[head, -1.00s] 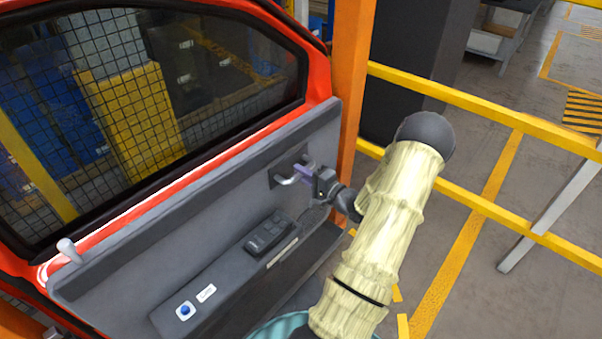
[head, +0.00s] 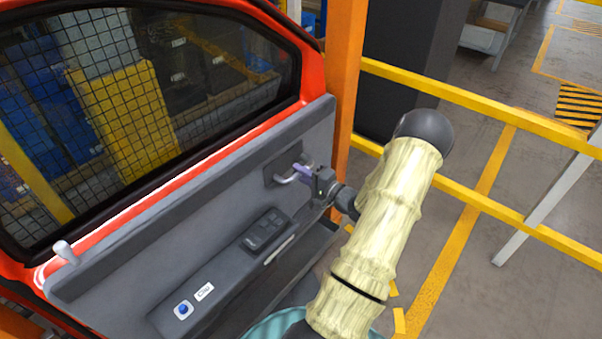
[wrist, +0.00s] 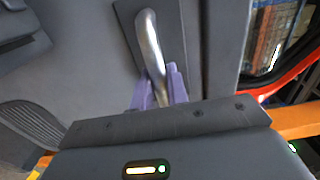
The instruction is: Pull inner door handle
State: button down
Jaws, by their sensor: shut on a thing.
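The inner door handle is a silver curved lever (head: 287,179) on a dark recessed plate in the grey door panel (head: 200,215). In the wrist view the lever (wrist: 150,38) runs down from the top centre to between the purple fingertips. My gripper (head: 304,172) reaches it from the right and is shut on the lever near its end. In the wrist view the two purple fingers of my gripper (wrist: 160,90) lie on either side of the lever. The dark gripper body hides the part below the fingers.
The red door has a window (head: 150,90) above the panel. An armrest with a dark switch block (head: 266,229) lies below the handle. A light lock knob (head: 65,252) stands at the left. An orange post (head: 344,80) and yellow rails (head: 470,100) stand close on the right.

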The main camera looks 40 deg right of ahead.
jog(key=shift+w+f, duration=0.2)
jog(key=shift+w, duration=0.45)
dwell(0.3)
jog(key=shift+a, duration=0.1)
jog(key=shift+c, duration=0.8)
grip_release()
jog(key=shift+s+r, duration=0.15)
jog(key=shift+o, duration=0.8)
jog(key=s+p, duration=0.3)
jog(key=s, duration=0.5)
jog(key=shift+s+d, duration=0.4)
jog(key=shift+d, duration=0.05)
